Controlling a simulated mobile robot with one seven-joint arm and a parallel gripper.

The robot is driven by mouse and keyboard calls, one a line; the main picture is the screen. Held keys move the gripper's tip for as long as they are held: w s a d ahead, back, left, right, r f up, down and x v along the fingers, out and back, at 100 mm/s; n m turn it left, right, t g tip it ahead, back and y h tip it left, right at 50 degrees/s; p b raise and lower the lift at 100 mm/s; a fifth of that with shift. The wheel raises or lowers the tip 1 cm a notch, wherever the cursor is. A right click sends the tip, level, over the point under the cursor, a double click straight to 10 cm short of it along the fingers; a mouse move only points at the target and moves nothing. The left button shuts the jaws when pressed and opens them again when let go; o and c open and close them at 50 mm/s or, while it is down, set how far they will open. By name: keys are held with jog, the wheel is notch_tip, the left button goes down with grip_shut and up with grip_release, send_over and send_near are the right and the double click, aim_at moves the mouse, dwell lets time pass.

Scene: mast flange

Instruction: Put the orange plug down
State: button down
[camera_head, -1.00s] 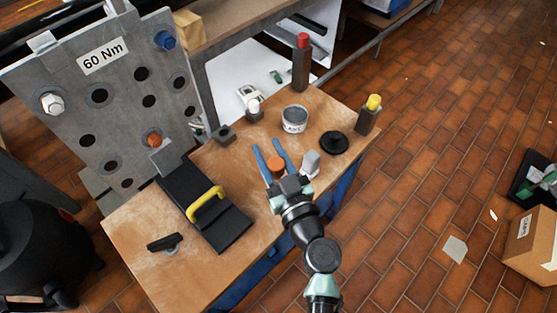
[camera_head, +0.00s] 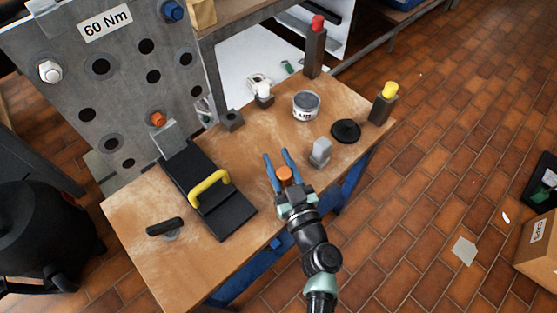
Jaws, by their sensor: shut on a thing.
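My gripper (camera_head: 277,156) has blue fingers and is over the front part of the wooden bench top (camera_head: 240,255). It is shut on the orange plug (camera_head: 285,174), whose round top shows between the fingers near their base. The plug's lower part is hidden, and I cannot tell whether it touches the bench. Another orange piece (camera_head: 158,119) sits in the lower part of the grey perforated plate (camera_head: 120,75) marked "60 Nm".
A grey block (camera_head: 320,152) stands just right of my gripper. A black disc (camera_head: 346,131), a tin (camera_head: 306,106) and a yellow-topped post (camera_head: 384,104) are beyond it. Bare wood lies between.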

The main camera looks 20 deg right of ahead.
jog(key=shift+f, duration=0.2)
jog(key=c, duration=0.5)
grip_release()
jog(key=shift+r, duration=0.1)
jog(key=shift+r, duration=0.1)
jog(key=shift+r+p, duration=0.2)
jog(key=shift+p, duration=0.15)
jog(key=s+b, duration=0.1)
jog(key=s, duration=1.1)
jog(key=shift+a+f, duration=0.15)
jog(key=shift+a, duration=0.1)
